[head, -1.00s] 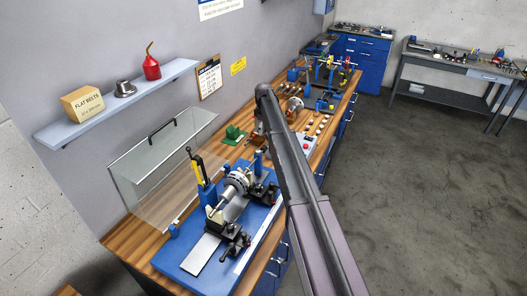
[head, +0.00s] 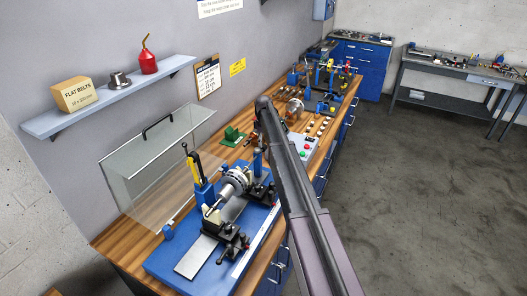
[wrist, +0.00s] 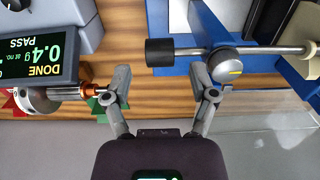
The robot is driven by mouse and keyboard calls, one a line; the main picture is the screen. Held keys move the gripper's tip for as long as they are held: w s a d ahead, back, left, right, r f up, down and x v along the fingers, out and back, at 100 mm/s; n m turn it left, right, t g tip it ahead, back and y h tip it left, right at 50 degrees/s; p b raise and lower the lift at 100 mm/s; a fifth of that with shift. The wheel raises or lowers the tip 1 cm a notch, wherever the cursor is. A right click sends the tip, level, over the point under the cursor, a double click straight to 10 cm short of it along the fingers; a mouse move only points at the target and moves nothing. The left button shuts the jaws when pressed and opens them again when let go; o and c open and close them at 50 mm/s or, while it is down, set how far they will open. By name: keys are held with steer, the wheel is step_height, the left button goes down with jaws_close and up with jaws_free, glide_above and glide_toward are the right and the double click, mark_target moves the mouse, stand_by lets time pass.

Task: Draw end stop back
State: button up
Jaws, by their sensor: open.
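In the wrist view, the end stop appears to be a steel rod with a black cylindrical tip (wrist: 160,52). It passes under a round silver knob (wrist: 229,66) with a yellow line, next to a blue upright. My gripper (wrist: 160,76) is open, its fingers spread to either side of the black tip in the picture. Nothing is held; I cannot tell the height gap or any contact. In the head view, the blue balancing machine (head: 186,259) carries a silver rotor (head: 236,183). My arm hides my gripper there.
A display (wrist: 35,52) reads "DONE 0.4 g PASS" beside the left finger. A clear guard (head: 150,165) with a black handle stands behind the machine. A wall shelf (head: 110,95) holds a box and cans. The floor at right is clear.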

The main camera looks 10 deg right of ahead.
mark_target(264, 146)
steer(key=shift+f+b, duration=1.25)
steer(key=shift+f, duration=0.3)
